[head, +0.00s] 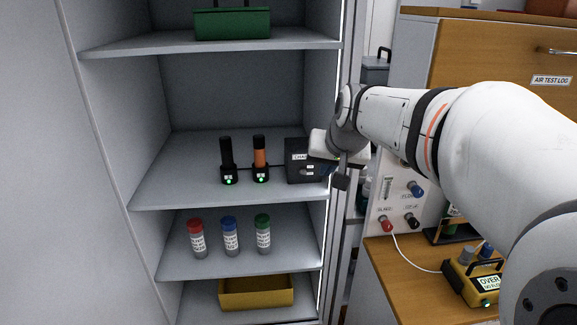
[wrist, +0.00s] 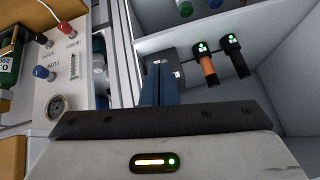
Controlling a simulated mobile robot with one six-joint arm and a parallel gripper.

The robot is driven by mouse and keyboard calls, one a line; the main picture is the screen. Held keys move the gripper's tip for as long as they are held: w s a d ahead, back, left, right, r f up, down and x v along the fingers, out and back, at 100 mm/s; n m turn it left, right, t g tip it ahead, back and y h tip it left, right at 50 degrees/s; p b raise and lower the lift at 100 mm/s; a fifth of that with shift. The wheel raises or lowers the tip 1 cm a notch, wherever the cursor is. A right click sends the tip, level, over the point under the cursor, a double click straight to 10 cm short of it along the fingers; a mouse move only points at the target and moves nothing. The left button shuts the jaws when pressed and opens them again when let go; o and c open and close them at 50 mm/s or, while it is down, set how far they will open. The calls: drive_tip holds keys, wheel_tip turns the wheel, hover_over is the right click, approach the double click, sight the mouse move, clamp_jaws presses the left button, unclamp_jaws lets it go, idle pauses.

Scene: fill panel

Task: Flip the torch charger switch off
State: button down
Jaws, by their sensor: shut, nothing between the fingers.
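The charger box (head: 297,172) is dark with a partly covered white label, at the right end of the middle cabinet shelf. To its left stand a black torch (head: 226,153) and an orange-and-black torch (head: 259,158) in cradles with green lights. My gripper (head: 340,181) is at the box's right side in the head view and covers part of it. In the wrist view my shut, empty fingers (wrist: 160,72) point at the charger box (wrist: 181,63) and overlap it. I cannot make out the switch, nor whether the fingers touch the box.
The cabinet shelf (head: 160,192) has free room left of the torches. Several capped canisters (head: 231,238) stand below, above a yellow bin (head: 256,294). A green case (head: 232,24) is on the shelf above. The cabinet's right edge is close to my arm. A panel with knobs (head: 400,200) stands at right.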

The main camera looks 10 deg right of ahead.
sight(304, 172)
drive_tip(key=w+d+f+m+t+b, duration=0.1)
drive_tip(key=w+f+b, duration=0.2)
drive_tip(key=w, duration=0.6)
drive_tip(key=w+f+t+b, duration=0.1)
drive_tip(key=w+f+b, duration=0.3)
drive_tip(key=w, duration=0.5)
drive_tip(key=shift+w+d+f+m+b, duration=0.3)
drive_tip(key=shift+w+d+m+b, duration=0.1)
drive_tip(key=shift+b, duration=0.3)
drive_tip(key=x, duration=1)
drive_tip(key=shift+w+a+r+p, duration=0.1)
drive_tip(key=shift+p, duration=0.2)
drive_tip(key=shift+a+t+b, duration=0.15)
drive_tip(key=shift+t+b, duration=0.15)
drive_tip(key=shift+b, duration=0.15)
drive_tip(key=shift+f+b, duration=0.25)
drive_tip(key=shift+b, duration=0.5)
